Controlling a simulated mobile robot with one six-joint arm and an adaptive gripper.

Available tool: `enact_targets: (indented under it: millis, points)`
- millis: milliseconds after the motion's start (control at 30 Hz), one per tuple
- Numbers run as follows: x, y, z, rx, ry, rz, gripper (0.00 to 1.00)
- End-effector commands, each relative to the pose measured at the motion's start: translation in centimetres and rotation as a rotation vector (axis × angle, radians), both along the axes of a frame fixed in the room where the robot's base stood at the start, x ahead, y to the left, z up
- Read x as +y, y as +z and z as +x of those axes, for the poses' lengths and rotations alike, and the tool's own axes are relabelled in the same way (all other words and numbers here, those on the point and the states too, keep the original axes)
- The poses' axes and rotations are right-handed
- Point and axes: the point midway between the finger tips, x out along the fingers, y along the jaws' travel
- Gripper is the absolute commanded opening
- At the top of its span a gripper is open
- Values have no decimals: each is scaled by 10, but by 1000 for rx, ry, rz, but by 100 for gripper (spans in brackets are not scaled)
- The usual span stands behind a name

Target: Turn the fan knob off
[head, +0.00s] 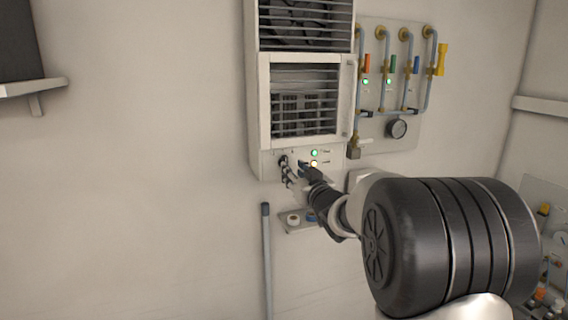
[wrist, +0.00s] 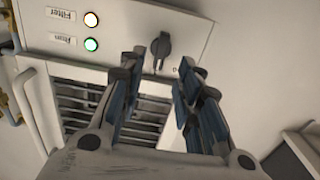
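The fan knob (wrist: 161,47) is a small black rotary knob on a pale control panel (wrist: 120,28). The wrist view shows the panel upside down. The knob's narrow grip stands nearly upright in that view, with a small mark at its lower right. My gripper (wrist: 161,66) is open, with its two blue-padded fingers apart and the knob just beyond and between their tips. No contact is visible. In the head view my gripper (head: 294,171) is at the panel under the vented unit; the knob is hard to tell from the fingers there.
A louvred fan housing (head: 305,100) is above the panel in the head view.

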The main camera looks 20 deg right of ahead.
Motion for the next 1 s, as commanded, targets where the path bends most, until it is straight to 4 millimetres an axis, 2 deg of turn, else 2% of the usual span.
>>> enact_targets:
  millis: [33,200,400,733,1000]
  points:
    - [1,0,12,1,2,1,32]
    - [0,1,42,0,1,0,32]
    - [0,0,61,1,0,0,32]
    - [0,0,64,1,0,0,32]
    - [0,0,64,0,0,0,14]
